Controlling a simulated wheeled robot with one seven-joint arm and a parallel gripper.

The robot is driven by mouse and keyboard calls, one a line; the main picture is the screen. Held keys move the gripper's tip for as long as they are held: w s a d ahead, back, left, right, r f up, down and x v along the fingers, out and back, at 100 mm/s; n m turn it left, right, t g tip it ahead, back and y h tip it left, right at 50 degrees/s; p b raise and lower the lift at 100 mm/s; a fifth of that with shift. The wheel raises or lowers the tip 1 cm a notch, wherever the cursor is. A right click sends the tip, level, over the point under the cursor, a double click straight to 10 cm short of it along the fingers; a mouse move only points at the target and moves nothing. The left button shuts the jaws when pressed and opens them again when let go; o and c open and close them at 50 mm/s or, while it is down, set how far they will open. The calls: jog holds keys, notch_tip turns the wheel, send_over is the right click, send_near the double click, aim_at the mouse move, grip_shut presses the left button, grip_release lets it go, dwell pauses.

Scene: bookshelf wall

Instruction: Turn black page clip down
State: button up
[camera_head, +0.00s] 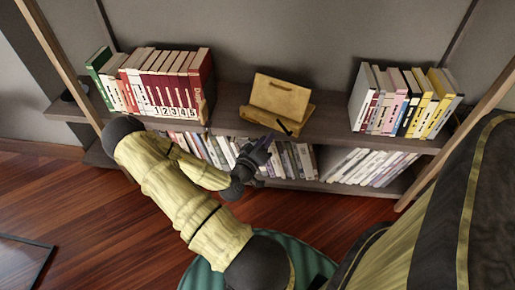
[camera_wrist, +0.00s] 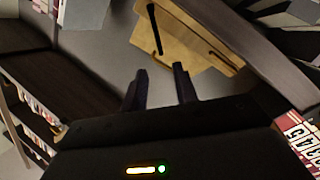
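A wooden book stand (camera_head: 280,98) sits on the upper shelf between two rows of books. The black page clip (camera_head: 284,127) is a thin dark bar at the stand's front ledge, slanting in the head view. In the wrist view the clip (camera_wrist: 154,30) stands out against the tan wood of the stand (camera_wrist: 188,48). My gripper (camera_head: 257,155) is in front of the shelf, below and left of the clip. In the wrist view its two dark fingers (camera_wrist: 160,80) are apart with nothing between them. The clip lies beyond the fingertips, with no contact visible.
Red numbered volumes (camera_head: 175,85) stand left of the book stand, and pale and yellow books (camera_head: 405,100) stand right. The upper shelf (camera_head: 330,128) is bare on either side of the stand. A lower shelf (camera_head: 325,187) holds more books. Wooden posts frame both sides.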

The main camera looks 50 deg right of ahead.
jog(key=a, duration=0.3)
jog(key=s+a, duration=0.1)
jog(key=a, duration=0.1)
jog(key=shift+a+p, duration=0.1)
jog(key=shift+p, duration=0.25)
